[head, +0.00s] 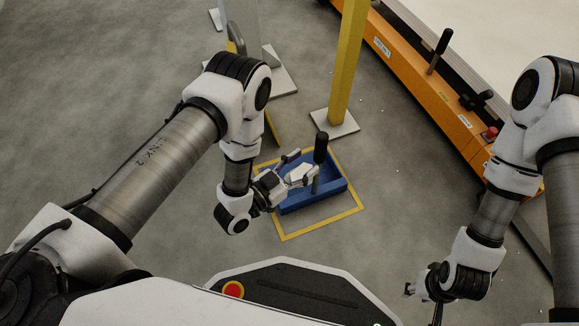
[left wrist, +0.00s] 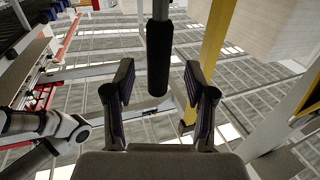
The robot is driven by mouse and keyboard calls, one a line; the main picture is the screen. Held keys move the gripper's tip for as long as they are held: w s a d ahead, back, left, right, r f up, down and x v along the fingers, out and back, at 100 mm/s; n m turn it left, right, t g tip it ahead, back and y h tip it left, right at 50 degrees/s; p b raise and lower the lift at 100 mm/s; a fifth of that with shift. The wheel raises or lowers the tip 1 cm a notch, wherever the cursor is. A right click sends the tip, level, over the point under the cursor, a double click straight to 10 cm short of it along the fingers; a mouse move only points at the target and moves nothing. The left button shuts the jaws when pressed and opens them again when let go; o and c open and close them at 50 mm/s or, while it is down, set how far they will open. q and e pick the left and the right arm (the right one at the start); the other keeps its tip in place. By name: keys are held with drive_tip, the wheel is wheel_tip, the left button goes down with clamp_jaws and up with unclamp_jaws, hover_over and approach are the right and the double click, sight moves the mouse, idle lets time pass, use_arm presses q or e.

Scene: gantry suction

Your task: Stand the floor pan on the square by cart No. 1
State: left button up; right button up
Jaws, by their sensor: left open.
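The blue floor pan (head: 315,202) sits on the floor inside the yellow-outlined square (head: 323,225), nearer its far right side. Its post with a black grip (head: 321,148) stands upright; the grip also shows in the left wrist view (left wrist: 158,62). My left gripper (head: 303,170) is open at the post. In the left wrist view its two fingers (left wrist: 158,108) stand apart on either side of the grip's line, with clear gaps and no visible contact. My right gripper (head: 424,292) is low at the right, partly hidden, and its jaws are unclear.
A yellow post (head: 348,60) on a pale base plate (head: 334,123) stands just behind the square. A long orange frame (head: 415,80) with black levers and a red button runs along the right. Grey floor is clear left and front of the square.

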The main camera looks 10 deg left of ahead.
use_arm(q)
drive_tip(key=p+v, duration=0.5)
drive_tip(key=p, duration=0.3)
drive_tip(key=shift+s+a+p, duration=0.2)
drive_tip(key=shift+s+p, duration=0.15)
drive_tip(key=s+a+f+n+g+y, duration=0.3)
drive_tip(key=a+g+y, duration=0.4)
drive_tip(key=a, duration=0.1)
drive_tip(key=s+a+r+n+g+y, duration=0.2)
drive_tip(key=s+a+g, duration=0.15)
drive_tip(key=s, duration=0.35)
drive_tip(key=s+a+r+n+g+y, duration=0.2)
drive_tip(key=s+a+r+n+g, duration=0.15)
drive_tip(key=s, duration=0.45)
wheel_tip(320, 180, up, 34)
drive_tip(key=p, duration=3.5)
drive_tip(key=shift+d+r+m+g, duration=0.15)
drive_tip(key=shift+d+m+g, duration=0.15)
drive_tip(key=shift+d+m, duration=0.15)
